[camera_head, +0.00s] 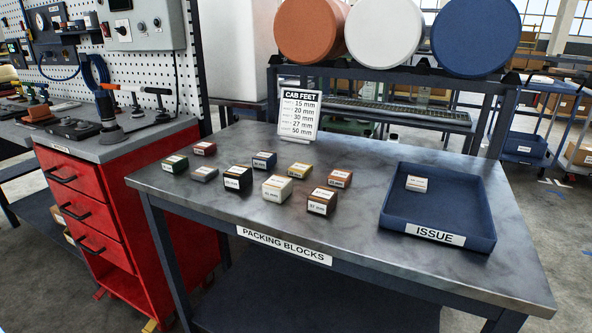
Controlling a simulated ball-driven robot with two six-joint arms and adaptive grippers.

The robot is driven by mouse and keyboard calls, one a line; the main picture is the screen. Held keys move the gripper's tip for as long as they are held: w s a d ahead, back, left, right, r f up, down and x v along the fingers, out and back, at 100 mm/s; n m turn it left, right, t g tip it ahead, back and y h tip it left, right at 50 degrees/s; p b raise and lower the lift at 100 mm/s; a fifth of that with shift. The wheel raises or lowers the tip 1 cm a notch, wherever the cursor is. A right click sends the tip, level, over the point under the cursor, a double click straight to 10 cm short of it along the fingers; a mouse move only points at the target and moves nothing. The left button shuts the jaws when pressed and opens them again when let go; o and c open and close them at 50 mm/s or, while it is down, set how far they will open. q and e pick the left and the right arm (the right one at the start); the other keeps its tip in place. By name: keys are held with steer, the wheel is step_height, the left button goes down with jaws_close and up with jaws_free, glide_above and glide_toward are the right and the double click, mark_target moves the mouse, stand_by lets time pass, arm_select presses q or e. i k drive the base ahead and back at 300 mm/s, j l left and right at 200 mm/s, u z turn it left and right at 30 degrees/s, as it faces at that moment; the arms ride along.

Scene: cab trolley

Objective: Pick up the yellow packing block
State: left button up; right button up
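The yellow packing block (299,170) sits on the grey table (352,253), in the back part of a loose group of blocks. It is small and has a white label on its front face. A dark blue block (264,160) is to its left and an orange-brown block (340,178) is to its right. A cream block (277,188) is in front of it. Nothing touches the yellow block as far as I can see. Neither of my grippers shows in the head view.
A blue ISSUE tray (393,222) on the table's right holds one small pale block (416,184). A CAB FEET sign (299,112) stands at the back edge. Green, red, grey, black and brown blocks lie around. A red drawer cabinet (90,205) stands left.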

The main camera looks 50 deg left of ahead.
mark_target(301, 170)
steer(key=u, duration=1.45)
